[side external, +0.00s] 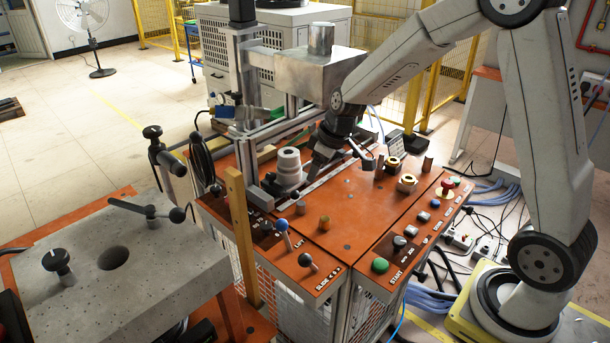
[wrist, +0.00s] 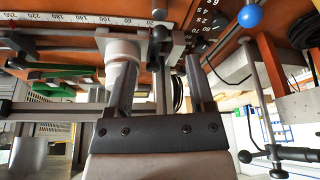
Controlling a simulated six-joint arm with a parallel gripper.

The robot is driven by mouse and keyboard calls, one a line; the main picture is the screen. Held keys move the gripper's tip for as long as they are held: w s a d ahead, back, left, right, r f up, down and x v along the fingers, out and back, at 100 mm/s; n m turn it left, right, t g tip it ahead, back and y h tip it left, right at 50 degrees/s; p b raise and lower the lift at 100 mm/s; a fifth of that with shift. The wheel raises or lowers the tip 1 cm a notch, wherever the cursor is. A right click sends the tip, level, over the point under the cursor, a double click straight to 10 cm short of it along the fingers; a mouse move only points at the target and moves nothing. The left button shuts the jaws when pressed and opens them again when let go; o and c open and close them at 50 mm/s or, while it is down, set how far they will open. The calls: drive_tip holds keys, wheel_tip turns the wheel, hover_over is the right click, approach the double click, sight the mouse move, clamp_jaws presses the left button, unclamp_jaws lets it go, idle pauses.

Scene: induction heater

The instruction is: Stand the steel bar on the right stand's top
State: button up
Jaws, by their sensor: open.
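My gripper (side external: 316,166) is low over the orange bench, just right of a white stepped cylinder (side external: 289,167). In the wrist view its two fingers (wrist: 161,68) are spread with no object clearly held between them. The white cylinder (wrist: 122,50) shows there behind the left finger; contact cannot be told. I cannot tell for certain which piece is the steel bar. The right stand cannot be picked out with certainty.
Brass rings (side external: 407,184) and a brown cylinder (side external: 428,164) stand at the bench's right. A metal housing (side external: 300,70) overhangs the back. A wooden post (side external: 241,235) and a grey block table (side external: 140,265) lie left. The front middle of the orange bench top (side external: 355,225) is fairly clear.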

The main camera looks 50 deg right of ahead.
drive_tip(key=shift+s+a, duration=0.1)
drive_tip(key=s+a+f+m, duration=0.1)
drive_tip(key=s+a, duration=0.1)
drive_tip(key=s, duration=0.6)
drive_tip(key=s+a+f+m+g+h, duration=0.1)
drive_tip(key=s+a+m, duration=0.1)
drive_tip(key=s, duration=0.7)
drive_tip(key=shift+a, duration=0.6)
drive_tip(key=shift+w+f, duration=0.1)
